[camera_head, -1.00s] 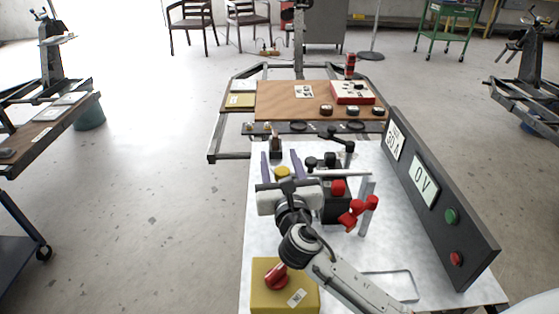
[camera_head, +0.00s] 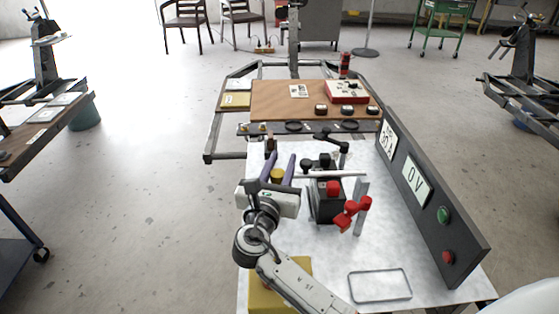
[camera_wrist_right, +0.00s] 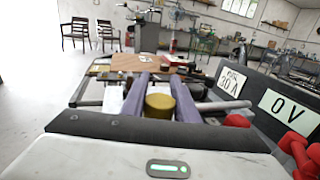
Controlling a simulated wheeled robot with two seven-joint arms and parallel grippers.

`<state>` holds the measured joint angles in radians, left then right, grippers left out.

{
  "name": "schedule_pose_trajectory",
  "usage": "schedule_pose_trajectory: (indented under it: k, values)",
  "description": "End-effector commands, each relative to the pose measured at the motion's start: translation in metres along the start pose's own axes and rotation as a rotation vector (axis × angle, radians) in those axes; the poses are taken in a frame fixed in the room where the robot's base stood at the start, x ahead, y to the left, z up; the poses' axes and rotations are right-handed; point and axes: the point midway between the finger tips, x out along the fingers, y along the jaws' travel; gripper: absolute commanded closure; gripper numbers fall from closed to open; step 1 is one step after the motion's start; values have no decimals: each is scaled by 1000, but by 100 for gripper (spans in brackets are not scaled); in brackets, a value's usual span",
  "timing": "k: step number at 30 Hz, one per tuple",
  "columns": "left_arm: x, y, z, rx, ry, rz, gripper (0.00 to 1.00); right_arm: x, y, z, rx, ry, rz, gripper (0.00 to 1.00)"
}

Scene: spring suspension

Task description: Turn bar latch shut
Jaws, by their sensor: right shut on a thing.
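My right gripper (camera_head: 281,159) reaches in from the bottom, with two purple fingers pointing away from me. They are closed around a yellow round knob (camera_head: 277,175), which also shows between the fingers in the right wrist view (camera_wrist_right: 160,104). What lies under the knob is hidden by the gripper. I cannot clearly make out the latch bar. A small dark and brown upright piece (camera_head: 270,145) stands just beyond the fingertips. My left gripper is not in view.
Right of the gripper stands a black block with a red button (camera_head: 333,188), a pale rod (camera_head: 340,173) and a red clamp handle (camera_head: 350,213). A dark meter panel (camera_head: 425,195) lines the right edge. A yellow box (camera_head: 265,297) is partly behind my arm. A wire frame (camera_head: 380,285) lies front right.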

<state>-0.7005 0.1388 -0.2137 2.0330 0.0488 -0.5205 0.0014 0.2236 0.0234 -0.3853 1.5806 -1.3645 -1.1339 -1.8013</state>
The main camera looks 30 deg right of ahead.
Motion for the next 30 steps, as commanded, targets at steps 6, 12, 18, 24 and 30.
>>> schedule_pose_trajectory:
  k: [6, 12, 18, 24, 30]
  values:
    - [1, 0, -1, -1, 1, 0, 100, 0, -1, 1, 1, -2, -1, 70]
    - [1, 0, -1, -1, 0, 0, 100, 0, -1, 0, 0, -1, 0, 54]
    - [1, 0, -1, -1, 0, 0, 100, 0, -1, 0, 0, -1, 1, 54]
    - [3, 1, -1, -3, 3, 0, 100, 1, -1, -1, -1, -1, 22, 54]
    - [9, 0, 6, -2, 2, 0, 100, 1, 4, -4, -4, -2, 184, 54]
